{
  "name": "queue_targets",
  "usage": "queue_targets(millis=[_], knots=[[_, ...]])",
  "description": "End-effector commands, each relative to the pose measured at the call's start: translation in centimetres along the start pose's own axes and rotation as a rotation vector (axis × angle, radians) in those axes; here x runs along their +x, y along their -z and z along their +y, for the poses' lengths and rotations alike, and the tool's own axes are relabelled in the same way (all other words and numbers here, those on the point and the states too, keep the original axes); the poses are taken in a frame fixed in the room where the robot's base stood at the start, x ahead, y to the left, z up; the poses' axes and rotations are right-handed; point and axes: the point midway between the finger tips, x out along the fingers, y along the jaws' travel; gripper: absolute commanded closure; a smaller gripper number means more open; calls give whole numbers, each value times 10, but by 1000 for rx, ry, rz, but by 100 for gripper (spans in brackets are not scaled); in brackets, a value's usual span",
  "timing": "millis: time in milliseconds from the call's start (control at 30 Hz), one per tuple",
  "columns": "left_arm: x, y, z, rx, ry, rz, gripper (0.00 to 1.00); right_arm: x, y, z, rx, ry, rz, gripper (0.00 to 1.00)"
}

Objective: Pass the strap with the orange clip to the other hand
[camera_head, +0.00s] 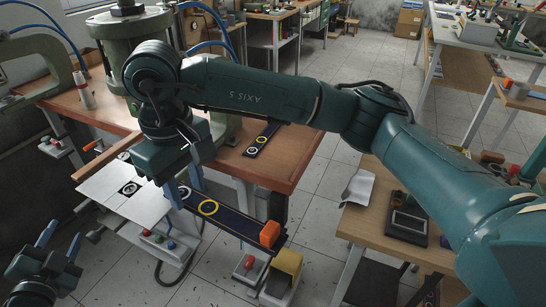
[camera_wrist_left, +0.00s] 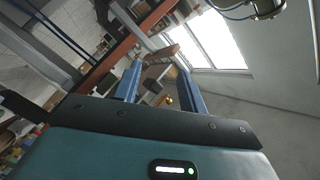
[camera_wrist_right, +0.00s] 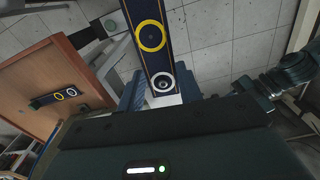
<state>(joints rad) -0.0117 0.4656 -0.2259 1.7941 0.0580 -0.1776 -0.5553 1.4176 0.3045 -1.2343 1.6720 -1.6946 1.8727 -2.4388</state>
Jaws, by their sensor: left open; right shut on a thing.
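The strap with the orange clip (camera_head: 235,216) is dark blue with a yellow ring and a white ring. The orange clip (camera_head: 270,233) is at its far right end. My right gripper (camera_head: 184,187) is shut on the strap's left end, near the white ring, and the strap stretches out to the right in the air. In the right wrist view the strap (camera_wrist_right: 151,38) runs up from between the fingers; the clip is not visible there. My left gripper (camera_head: 61,240) is open and empty at the lower left, apart from the strap. Its spread fingers show in the left wrist view (camera_wrist_left: 160,88).
A second dark strap with rings (camera_head: 262,139) lies on the brown workbench (camera_head: 285,170). A white plate with a round marker (camera_head: 112,202) is left of the held strap. A yellow pedal guard (camera_head: 287,262) is below the clip. A small wooden table (camera_head: 365,220) stands at right.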

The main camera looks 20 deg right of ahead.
Motion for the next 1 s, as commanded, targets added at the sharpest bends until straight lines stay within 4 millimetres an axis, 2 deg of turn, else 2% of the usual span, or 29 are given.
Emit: queue_targets(millis=[33, 133, 367, 400, 467, 500, 567, 667, 700, 767, 800, 867, 1000], knots=[[14, 4, -31, 77, 49, 28, 58, 0, 0, 0, 0, 0, 0, 87], [34, 16, -87, 216, 141, 75, 58, 0, 0, 0, 0, 0, 0, 87], [56, 58, -216, 501, 374, 170, 58, 0, 0, 0, 0, 0, 0, 87], [57, 69, -237, 552, 417, 188, 58, 0, 0, 0, 0, 0, 0, 87], [57, 90, -267, 635, 488, 221, 58, 0, 0, 0, 0, 0, 0, 87], [57, 106, -284, 693, 536, 247, 58, 0, 0, 0, 0, 0, 0, 87], [55, 136, -304, 789, 613, 295, 58, 0, 0, 0, 0, 0, 0, 87], [50, 194, -320, 959, 743, 396, 58, 0, 0, 0, 0, 0, 0, 87], [47, 218, -320, 1024, 793, 441, 58, 0, 0, 0, 0, 0, 0, 87], [42, 254, -318, 1122, 871, 508, 58, 0, 0, 0, 0, 0, 0, 87], [37, 278, -314, 1184, 922, 554, 58, 0, 0, 0, 0, 0, 0, 87], [29, 312, -305, 1273, 1003, 624, 58, 0, 0, 0, 0, 0, 0, 87], [5, 386, -274, 1472, 1204, 793, 58, 0, 0, 0, 0, 0, 0, 87]])
